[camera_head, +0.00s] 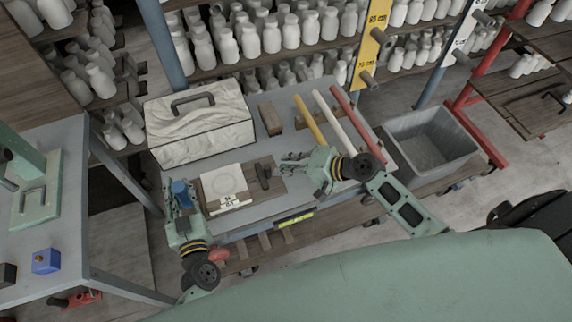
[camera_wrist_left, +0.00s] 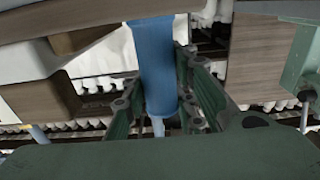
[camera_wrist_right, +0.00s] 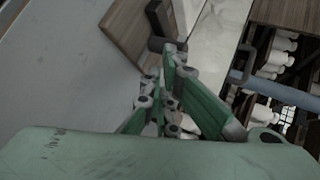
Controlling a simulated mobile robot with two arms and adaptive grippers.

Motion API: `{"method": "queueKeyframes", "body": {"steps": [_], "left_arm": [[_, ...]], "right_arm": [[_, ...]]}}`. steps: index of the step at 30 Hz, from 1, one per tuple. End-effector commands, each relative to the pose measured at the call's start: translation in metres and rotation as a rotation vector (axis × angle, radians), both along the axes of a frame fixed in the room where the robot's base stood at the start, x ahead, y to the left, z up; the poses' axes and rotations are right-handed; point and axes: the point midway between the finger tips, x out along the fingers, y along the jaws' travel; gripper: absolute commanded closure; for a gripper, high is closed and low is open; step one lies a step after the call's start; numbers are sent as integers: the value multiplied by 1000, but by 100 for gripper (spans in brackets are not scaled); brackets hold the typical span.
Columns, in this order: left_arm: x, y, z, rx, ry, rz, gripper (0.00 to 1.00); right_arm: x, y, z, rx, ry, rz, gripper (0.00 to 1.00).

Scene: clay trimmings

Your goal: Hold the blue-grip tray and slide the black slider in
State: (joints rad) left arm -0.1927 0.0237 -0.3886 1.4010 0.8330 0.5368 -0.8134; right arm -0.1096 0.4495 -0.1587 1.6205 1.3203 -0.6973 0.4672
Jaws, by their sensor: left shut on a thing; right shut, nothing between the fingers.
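The wooden tray (camera_head: 234,207) lies on the grey table, with a white block (camera_head: 222,184) on its left part. Its blue grip (camera_head: 180,192) sticks out at the left end. My left gripper (camera_head: 181,205) is shut on the blue grip, which also shows between the fingers in the left wrist view (camera_wrist_left: 154,70). The black slider (camera_head: 263,174) stands at the right part of the tray; its dark end shows in the right wrist view (camera_wrist_right: 166,44). My right gripper (camera_head: 284,164) is shut and empty, just right of the slider. I cannot tell whether its fingertips touch the slider.
A white marbled case (camera_head: 200,135) with a dark handle stands behind the tray. Yellow, white and red rods (camera_head: 334,122) lie on a wooden rack at the back right. A grey bin (camera_head: 432,145) stands to the right.

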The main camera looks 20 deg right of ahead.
Motion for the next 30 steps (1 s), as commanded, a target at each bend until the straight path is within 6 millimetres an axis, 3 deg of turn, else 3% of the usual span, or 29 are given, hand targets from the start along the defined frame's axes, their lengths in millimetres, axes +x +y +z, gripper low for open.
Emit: {"method": "queueKeyframes", "body": {"steps": [1, 11, 19, 30], "left_arm": [[-4, -1, -9, -1, 19, -6, 100], [-4, -1, -9, -1, 19, -6, 100], [-4, -2, -9, -1, 19, -6, 100], [-4, -2, -9, -1, 19, -7, 100]], "right_arm": [[1, 1, -1, 0, 1, -1, 100], [1, 3, -1, 0, 2, 0, 100], [1, 40, -1, 1, 1, 2, 100], [1, 43, -1, 1, 1, 0, 100]]}}
